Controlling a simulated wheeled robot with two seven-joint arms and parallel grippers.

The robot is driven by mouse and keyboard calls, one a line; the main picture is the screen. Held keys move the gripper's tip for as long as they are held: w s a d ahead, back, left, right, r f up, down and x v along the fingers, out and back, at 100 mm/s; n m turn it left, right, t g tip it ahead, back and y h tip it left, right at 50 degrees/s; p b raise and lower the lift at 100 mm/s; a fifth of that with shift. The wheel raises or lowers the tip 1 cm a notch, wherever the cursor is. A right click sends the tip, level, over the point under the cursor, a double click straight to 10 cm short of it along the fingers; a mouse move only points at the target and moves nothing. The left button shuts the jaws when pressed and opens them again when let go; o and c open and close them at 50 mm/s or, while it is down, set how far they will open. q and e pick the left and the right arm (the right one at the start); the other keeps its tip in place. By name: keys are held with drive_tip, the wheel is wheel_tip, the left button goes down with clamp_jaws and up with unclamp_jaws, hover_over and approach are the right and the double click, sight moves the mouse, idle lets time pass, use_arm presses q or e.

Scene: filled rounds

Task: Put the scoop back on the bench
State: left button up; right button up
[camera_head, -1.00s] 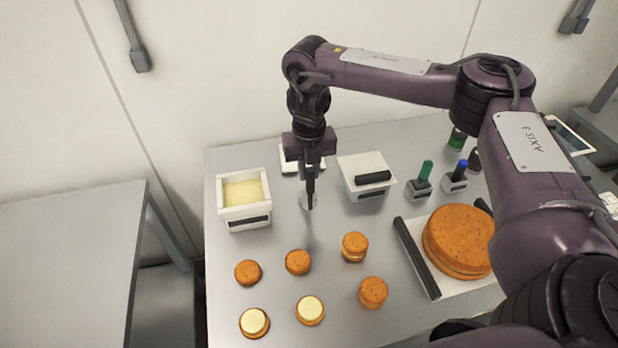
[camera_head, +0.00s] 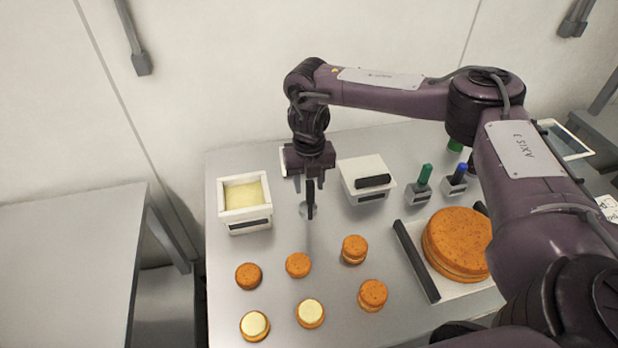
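I cannot tell if the scoop touches the bench. My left gripper is not in view.
A white tub of cream filling (camera_head: 222,211) stands left and a lidded white box (camera_head: 358,166) right. Several orange cake rounds (camera_head: 298,265) lie in front, some cream-topped. A large cake (camera_head: 460,240) sits on a white board. Green and blue-topped holders (camera_head: 421,186) stand behind it.

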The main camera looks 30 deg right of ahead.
wheel_tip(320, 180, up, 12)
drive_tip(key=shift+r, duration=0.15)
idle(0.3)
idle(0.5)
